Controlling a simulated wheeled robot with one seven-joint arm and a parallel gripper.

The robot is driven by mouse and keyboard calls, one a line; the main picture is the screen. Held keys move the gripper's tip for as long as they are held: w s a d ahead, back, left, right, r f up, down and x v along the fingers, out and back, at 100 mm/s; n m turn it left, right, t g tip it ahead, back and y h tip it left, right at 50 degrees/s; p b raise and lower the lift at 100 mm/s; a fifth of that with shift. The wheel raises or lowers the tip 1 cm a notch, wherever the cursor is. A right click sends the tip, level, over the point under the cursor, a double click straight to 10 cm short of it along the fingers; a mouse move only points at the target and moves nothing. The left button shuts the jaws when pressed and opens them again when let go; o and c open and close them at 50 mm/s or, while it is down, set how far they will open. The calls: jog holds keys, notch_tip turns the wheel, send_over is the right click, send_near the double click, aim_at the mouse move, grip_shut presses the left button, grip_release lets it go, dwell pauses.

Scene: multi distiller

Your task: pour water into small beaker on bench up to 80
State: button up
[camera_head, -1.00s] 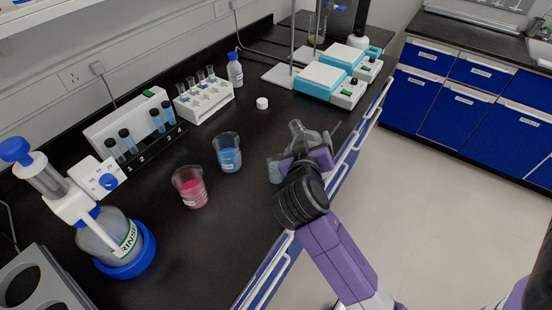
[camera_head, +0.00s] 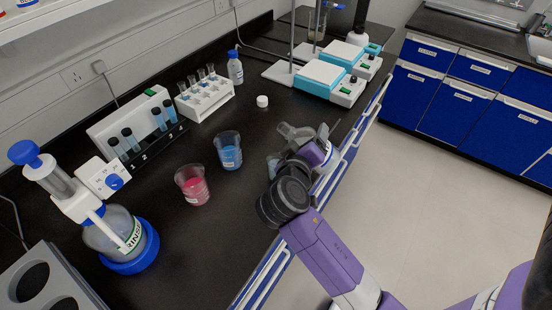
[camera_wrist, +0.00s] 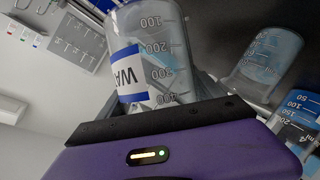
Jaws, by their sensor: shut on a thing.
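My gripper (camera_head: 308,146) is shut on a clear glass vessel (camera_head: 290,131) and holds it strongly tilted above the front of the black bench. In the wrist view the vessel (camera_wrist: 162,35) shows marks from 100 to 400 and a blue-and-white label, partly visible, starting "WA". The small beaker (camera_wrist: 264,62), clear with graduation marks, stands on the bench close beside it. In the head view the small beaker (camera_head: 272,162) is partly hidden behind my wrist. Its liquid level against the marks cannot be read.
A beaker of blue liquid (camera_head: 230,157) and a beaker of pink liquid (camera_head: 194,189) stand to the left. A rinse bottle dispenser (camera_head: 120,238), tube racks (camera_head: 204,100) and a white cap (camera_head: 262,101) are on the bench. Hotplates (camera_head: 322,78) stand at the back.

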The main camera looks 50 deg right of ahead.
jog(key=shift+s+d+f+n+g+h, duration=0.1)
jog(key=shift+s+d+n+g+h, duration=0.15)
jog(key=shift+n, duration=0.35)
dwell(1.6)
jog(key=shift+s+d+f+n+g+h+b, duration=0.1)
jog(key=shift+f+n+h+b, duration=0.1)
jog(key=shift+f+b, duration=0.35)
jog(key=shift+s+a+f+n+g+h+b, duration=0.1)
jog(key=shift+f+n+b, duration=0.2)
jog(key=shift+f, duration=0.35)
jog(key=shift+s+d+f+n+g+h+b, duration=0.1)
jog(key=shift+f+h+b, duration=0.05)
jog(key=shift+f+b, duration=0.4)
dwell(0.8)
jog(key=shift+s+d+f+n+h, duration=0.15)
jog(key=shift+f+n+h, duration=0.2)
jog(key=shift+n, duration=0.35)
dwell(1.8)
jog(key=shift+r, duration=0.2)
dwell(0.5)
